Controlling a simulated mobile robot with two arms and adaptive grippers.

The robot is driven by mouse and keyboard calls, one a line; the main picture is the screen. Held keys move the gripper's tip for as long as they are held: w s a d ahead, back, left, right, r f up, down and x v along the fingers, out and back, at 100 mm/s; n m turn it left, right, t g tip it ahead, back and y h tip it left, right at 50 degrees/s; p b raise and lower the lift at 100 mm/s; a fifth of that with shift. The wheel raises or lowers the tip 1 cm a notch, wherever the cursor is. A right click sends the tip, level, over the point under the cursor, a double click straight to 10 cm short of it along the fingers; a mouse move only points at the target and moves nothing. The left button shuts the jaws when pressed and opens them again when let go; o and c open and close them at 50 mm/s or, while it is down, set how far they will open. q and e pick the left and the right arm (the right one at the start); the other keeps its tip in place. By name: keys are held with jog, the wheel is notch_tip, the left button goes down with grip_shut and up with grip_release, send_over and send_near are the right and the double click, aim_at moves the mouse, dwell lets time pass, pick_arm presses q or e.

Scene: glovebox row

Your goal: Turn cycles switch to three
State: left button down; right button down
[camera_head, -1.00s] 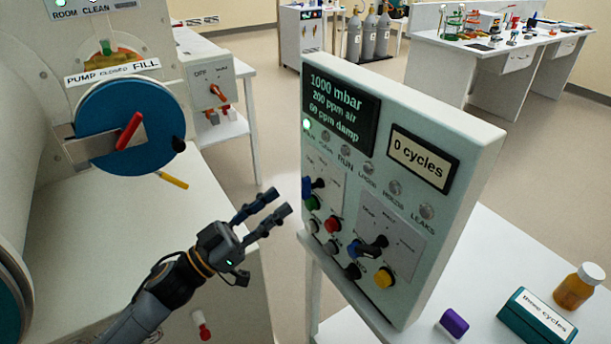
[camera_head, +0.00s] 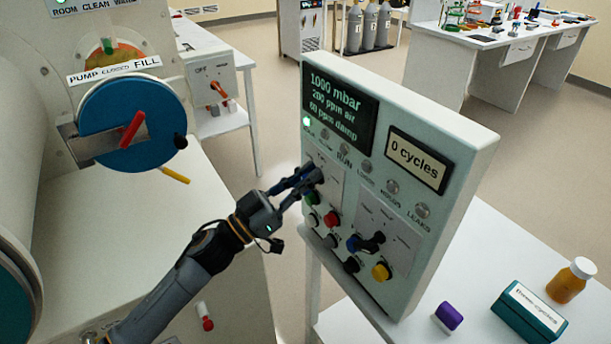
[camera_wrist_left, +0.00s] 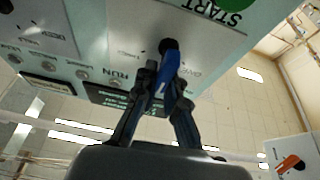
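The control panel (camera_head: 425,165) stands upright on the right-hand table, and its display (camera_head: 419,160) reads "0 cycles". Two rotary switches with blue and black handles are on it. My left gripper (camera_head: 308,181) is at the upper-left switch, largely covering it in the head view. In the left wrist view the blue handle (camera_wrist_left: 168,62) of this switch lies between my two fingers (camera_wrist_left: 167,92), which close in on both sides of it. The second switch (camera_head: 372,242) is lower right on the panel. My right gripper is out of view.
Red, green, white, black and yellow buttons (camera_head: 381,271) sit close around the switches. A teal box (camera_head: 530,316), an amber bottle (camera_head: 572,281) and a purple block (camera_head: 448,317) are on the table right of the panel. A blue wheel (camera_head: 130,125) is at left.

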pick_arm(q)
jog(key=shift+s+d+m+g+h, duration=0.15)
jog(key=shift+m+g+h, duration=0.4)
jog(key=shift+m, duration=0.85)
jog(key=shift+s+m+g+h, duration=0.15)
jog(key=shift+m+g, duration=0.7)
jog(key=shift+m, duration=0.55)
jog(key=c, duration=1.4)
grip_release()
jog(key=shift+f, duration=0.1)
jog(key=v, duration=1.2)
